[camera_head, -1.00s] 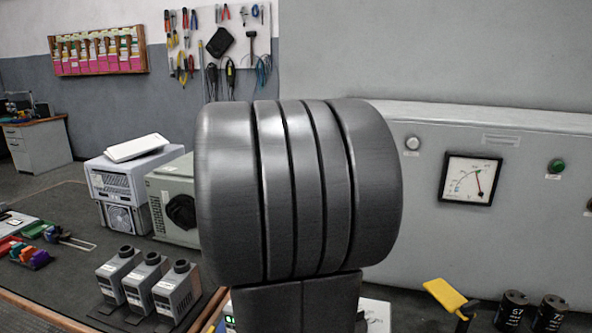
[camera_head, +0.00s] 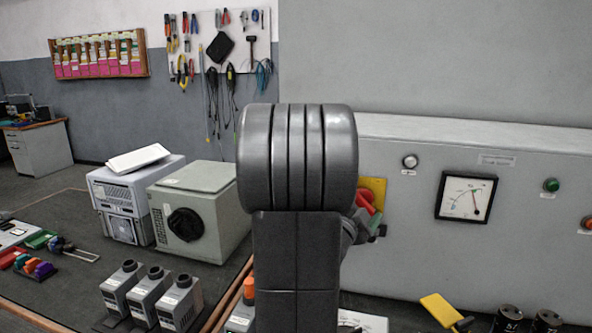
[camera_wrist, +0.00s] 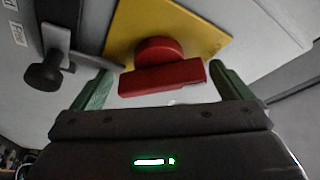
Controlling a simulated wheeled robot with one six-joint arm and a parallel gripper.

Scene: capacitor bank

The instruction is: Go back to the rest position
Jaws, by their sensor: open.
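My gripper (camera_wrist: 163,82) shows two green fingers in the wrist view, spread apart and empty. A red rotary handle (camera_wrist: 163,78) on a yellow plate (camera_wrist: 205,28) lies between and just beyond the fingertips. I cannot tell whether a finger touches it. In the head view the red handle (camera_head: 366,201) and the yellow plate (camera_head: 376,187) show on the grey cabinet, partly hidden by my arm. My gripper is mostly hidden there behind the arm, close to the handle.
The grey cabinet (camera_head: 420,250) carries a dial gauge (camera_head: 466,197), a white lamp (camera_head: 410,161) and a green button (camera_head: 551,185). A black knob (camera_wrist: 43,75) is left of the handle. Boxed instruments (camera_head: 200,205) and small grey units (camera_head: 150,293) stand on the left bench.

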